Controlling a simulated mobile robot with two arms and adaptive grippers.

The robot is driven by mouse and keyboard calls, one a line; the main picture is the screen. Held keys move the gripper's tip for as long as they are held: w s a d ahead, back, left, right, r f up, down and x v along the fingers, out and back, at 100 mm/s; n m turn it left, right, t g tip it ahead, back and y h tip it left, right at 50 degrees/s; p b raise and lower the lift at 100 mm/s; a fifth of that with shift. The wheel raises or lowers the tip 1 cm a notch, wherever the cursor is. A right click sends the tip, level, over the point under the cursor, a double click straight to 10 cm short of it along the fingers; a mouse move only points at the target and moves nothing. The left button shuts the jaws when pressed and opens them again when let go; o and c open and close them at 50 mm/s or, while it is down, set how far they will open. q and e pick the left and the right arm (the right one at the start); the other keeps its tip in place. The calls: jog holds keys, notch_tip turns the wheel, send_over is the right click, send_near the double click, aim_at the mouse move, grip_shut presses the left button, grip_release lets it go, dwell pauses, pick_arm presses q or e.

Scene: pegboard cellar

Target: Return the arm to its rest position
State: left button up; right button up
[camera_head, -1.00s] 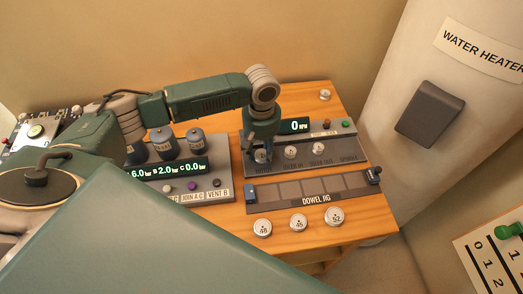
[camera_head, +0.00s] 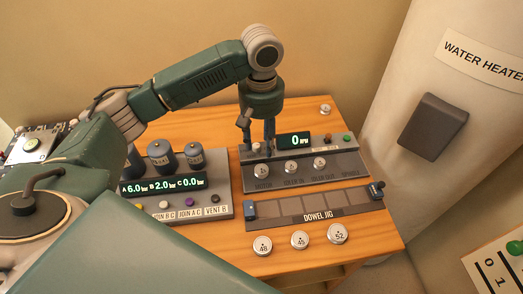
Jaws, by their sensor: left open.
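My left arm comes in from the left and bends down at a grey joint. My left gripper (camera_head: 258,136) points down, open and empty, above the back left part of the grey spindle panel (camera_head: 345,170). Its fingertips are near the panel's back edge; I cannot tell how far above it they are. The panel has a display (camera_head: 294,141) reading 0, a row of white knobs (camera_head: 290,168) and a green button (camera_head: 348,137). My right gripper is not in view.
A dowel jig (camera_head: 316,206) lies in front of the panel. Several numbered round weights (camera_head: 300,240) stand near the table's front edge. A gauge panel with cylinders (camera_head: 194,155) is at left. A water heater (camera_head: 411,80) rises at right.

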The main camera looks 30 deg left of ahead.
pick_arm(q)
jog(key=shift+r, duration=0.2)
jog(key=shift+r, duration=0.1)
